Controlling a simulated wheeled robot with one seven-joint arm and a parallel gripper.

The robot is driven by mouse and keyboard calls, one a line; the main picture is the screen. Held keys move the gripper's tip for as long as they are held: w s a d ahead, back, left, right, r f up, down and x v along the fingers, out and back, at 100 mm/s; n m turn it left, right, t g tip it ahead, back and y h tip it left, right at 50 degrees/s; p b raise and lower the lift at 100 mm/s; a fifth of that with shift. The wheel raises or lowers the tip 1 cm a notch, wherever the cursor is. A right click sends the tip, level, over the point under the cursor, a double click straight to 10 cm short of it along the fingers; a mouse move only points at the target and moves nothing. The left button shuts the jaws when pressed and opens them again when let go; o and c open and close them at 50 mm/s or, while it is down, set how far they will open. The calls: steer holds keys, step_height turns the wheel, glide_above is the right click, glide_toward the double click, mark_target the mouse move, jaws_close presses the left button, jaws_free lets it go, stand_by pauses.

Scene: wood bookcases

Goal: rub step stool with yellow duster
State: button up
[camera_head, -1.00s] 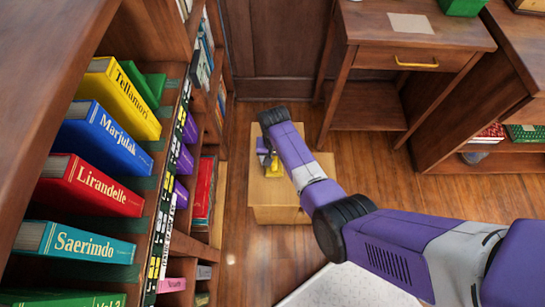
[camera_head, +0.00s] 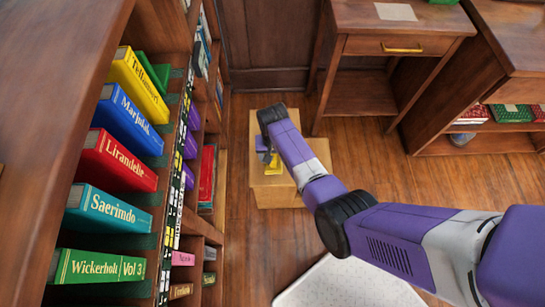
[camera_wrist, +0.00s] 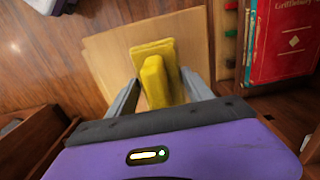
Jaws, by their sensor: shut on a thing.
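The step stool (camera_head: 280,190) is a light wooden block-like stool on the floor beside the left bookcase. Its pale top (camera_wrist: 105,55) fills the middle of the wrist view. The yellow duster (camera_wrist: 158,75) has a raised grip and a flat pad. My gripper (camera_wrist: 160,92) is shut on the grip, with one grey finger on each side. In the head view the duster (camera_head: 273,165) shows as a small yellow patch over the stool's top, partly hidden by my gripper (camera_head: 268,158). The pad appears to be at the top surface; I cannot tell whether it touches.
A bookcase with coloured books (camera_head: 118,160) stands close on the left. The wooden floor (camera_head: 370,155) right of the stool is clear.

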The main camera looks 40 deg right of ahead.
steer(key=shift+r+p, duration=2.05)
steer(key=shift+r, duration=0.6)
